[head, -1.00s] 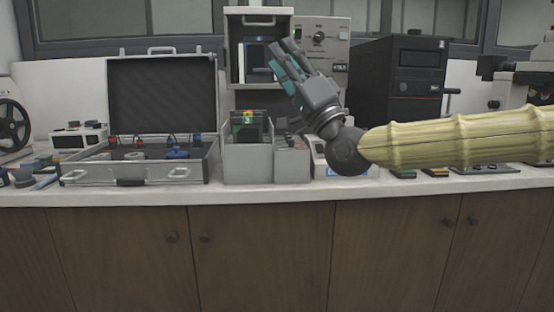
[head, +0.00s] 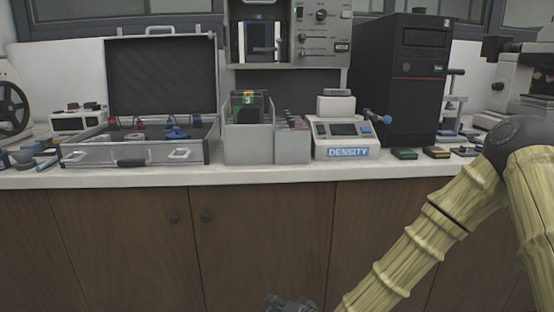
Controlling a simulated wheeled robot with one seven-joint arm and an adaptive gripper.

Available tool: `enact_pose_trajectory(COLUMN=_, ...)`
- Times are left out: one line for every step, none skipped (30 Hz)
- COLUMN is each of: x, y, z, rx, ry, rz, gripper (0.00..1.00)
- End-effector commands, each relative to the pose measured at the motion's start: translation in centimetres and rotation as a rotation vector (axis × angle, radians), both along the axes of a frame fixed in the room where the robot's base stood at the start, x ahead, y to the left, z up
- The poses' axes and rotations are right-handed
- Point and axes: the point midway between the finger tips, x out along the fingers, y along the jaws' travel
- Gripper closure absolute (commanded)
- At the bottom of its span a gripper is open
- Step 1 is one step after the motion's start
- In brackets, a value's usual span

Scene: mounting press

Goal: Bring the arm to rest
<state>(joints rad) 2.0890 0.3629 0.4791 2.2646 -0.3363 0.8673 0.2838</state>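My arm, in a yellowish ribbed sleeve with a dark round joint, is folded at the lower right of the head view, in front of the cabinet doors. My gripper (head: 290,303) shows only as a dark grey piece at the bottom edge, below the counter. Its fingers are cut off by the frame, so I cannot see whether it is open or shut. Nothing is seen held in it. The mounting press (head: 290,35) stands at the back of the counter, with a grey panel of knobs on its right and an open, lit bay on its left.
An open case (head: 135,153) lies at the left of the counter (head: 250,176). Grey bins (head: 248,145), a density meter (head: 345,135) and a black tower (head: 402,85) stand along it. A microscope (head: 520,75) is at the right. The space before the left cabinet doors is clear.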

Motion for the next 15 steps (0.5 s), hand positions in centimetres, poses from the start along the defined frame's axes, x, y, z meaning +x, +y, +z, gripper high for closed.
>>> enact_pose_trajectory(x=-2.2, y=-0.9, z=-3.5, rx=-0.055, ry=0.057, rz=0.010, gripper=0.66)
enact_pose_trajectory(x=-3.5, y=-1.5, z=-5.4, rx=-0.086, ry=0.090, rz=0.015, gripper=0.66)
enact_pose_trajectory(x=-5.2, y=-2.5, z=-7.8, rx=-0.131, ry=0.134, rz=0.023, gripper=0.66)
enact_pose_trajectory(x=-6.5, y=-3.2, z=-9.5, rx=-0.163, ry=0.166, rz=0.029, gripper=0.66)
enact_pose_trajectory(x=-7.9, y=-4.0, z=-11.1, rx=-0.195, ry=0.198, rz=0.035, gripper=0.66)
enact_pose_trajectory(x=-9.9, y=-5.1, z=-13.3, rx=-0.239, ry=0.242, rz=0.045, gripper=0.66)
enact_pose_trajectory(x=-11.4, y=-6.0, z=-14.8, rx=-0.272, ry=0.275, rz=0.051, gripper=0.66)
enact_pose_trajectory(x=-13.0, y=-6.9, z=-16.2, rx=-0.306, ry=0.307, rz=0.059, gripper=0.66)
enact_pose_trajectory(x=-15.1, y=-8.3, z=-18.0, rx=-0.351, ry=0.351, rz=0.070, gripper=0.66)
enact_pose_trajectory(x=-16.7, y=-9.3, z=-19.2, rx=-0.384, ry=0.384, rz=0.079, gripper=0.66)
enact_pose_trajectory(x=-18.3, y=-10.3, z=-20.3, rx=-0.418, ry=0.415, rz=0.087, gripper=0.66)
enact_pose_trajectory(x=-20.3, y=-11.6, z=-21.6, rx=-0.458, ry=0.455, rz=0.098, gripper=0.66)
enact_pose_trajectory(x=-21.7, y=-12.6, z=-22.4, rx=-0.488, ry=0.482, rz=0.107, gripper=0.66)
enact_pose_trajectory(x=-23.1, y=-13.5, z=-23.1, rx=-0.515, ry=0.508, rz=0.115, gripper=0.66)
enact_pose_trajectory(x=-24.6, y=-14.6, z=-23.9, rx=-0.549, ry=0.540, rz=0.124, gripper=0.66)
